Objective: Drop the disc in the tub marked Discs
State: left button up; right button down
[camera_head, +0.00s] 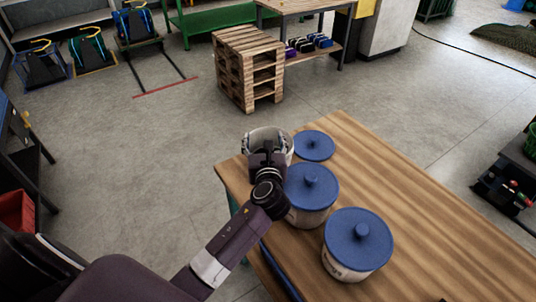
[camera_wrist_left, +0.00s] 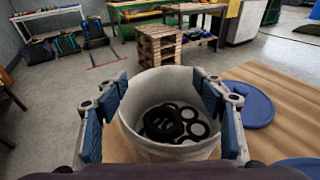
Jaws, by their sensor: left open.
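An open white tub (camera_head: 289,141) stands at the far left corner of the wooden table, with its lid off. In the left wrist view, several black rings and discs (camera_wrist_left: 165,124) lie in the bottom of this tub (camera_wrist_left: 160,82); I cannot tell which one is the task's disc. My left gripper (camera_head: 268,148) is over the tub. Its blue-padded fingers are spread wide at both sides of the tub in the wrist view, with nothing between them. No Discs marking is readable. My right gripper is not in view.
A loose blue lid (camera_head: 314,147) lies beside the open tub. Two lidded tubs stand nearer, a middle one (camera_head: 309,214) and a front one (camera_head: 345,271) with small unreadable lettering. The right part of the table (camera_head: 440,240) is clear. A pallet stack (camera_head: 247,70) stands beyond on the floor.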

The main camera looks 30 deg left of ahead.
pick_arm(q)
jog(key=v, duration=1.1)
